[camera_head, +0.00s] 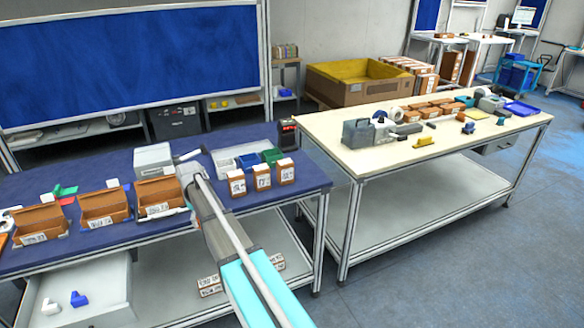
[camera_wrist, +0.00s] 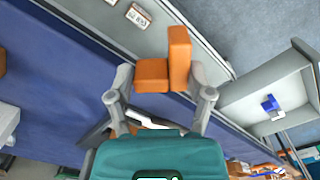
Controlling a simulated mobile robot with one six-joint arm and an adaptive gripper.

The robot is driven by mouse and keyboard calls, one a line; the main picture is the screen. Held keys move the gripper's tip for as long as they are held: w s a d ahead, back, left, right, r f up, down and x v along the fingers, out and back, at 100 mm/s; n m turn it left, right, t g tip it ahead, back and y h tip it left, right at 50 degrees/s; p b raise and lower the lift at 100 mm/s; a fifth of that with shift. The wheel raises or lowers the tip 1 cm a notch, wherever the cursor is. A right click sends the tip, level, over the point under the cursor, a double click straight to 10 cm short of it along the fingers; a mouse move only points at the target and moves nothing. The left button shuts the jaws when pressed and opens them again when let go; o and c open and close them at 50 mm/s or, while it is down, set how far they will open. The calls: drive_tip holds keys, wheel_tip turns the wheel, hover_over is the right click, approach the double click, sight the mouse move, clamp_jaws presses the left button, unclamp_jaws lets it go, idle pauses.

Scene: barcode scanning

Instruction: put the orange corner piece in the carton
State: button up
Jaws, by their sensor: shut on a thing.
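The orange corner piece (camera_wrist: 178,60) is an L-shaped block. In the wrist view my gripper (camera_wrist: 163,84) is shut on it, with a grey finger on either side. The piece is held in front of the blue table edge. In the head view my gripper (camera_head: 192,172) is over the blue table, and the piece is hidden there. Open brown cartons stand along the blue table: a left one (camera_head: 40,222), a middle one (camera_head: 103,205) and a right one (camera_head: 159,194) nearest my gripper. I cannot tell which carton is meant.
A grey bin with compartments (camera_head: 232,158) and small labelled boxes (camera_head: 262,178) stand right of my gripper. A white machine (camera_head: 153,157) stands behind the right carton. A drawer below (camera_head: 110,285) holds blue and white pieces. A cream table (camera_head: 330,130) stands at right.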

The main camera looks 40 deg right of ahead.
wheel_tip(320, 180, up, 17)
drive_tip(key=p, duration=1.6)
drive_tip(key=shift+f, duration=0.15)
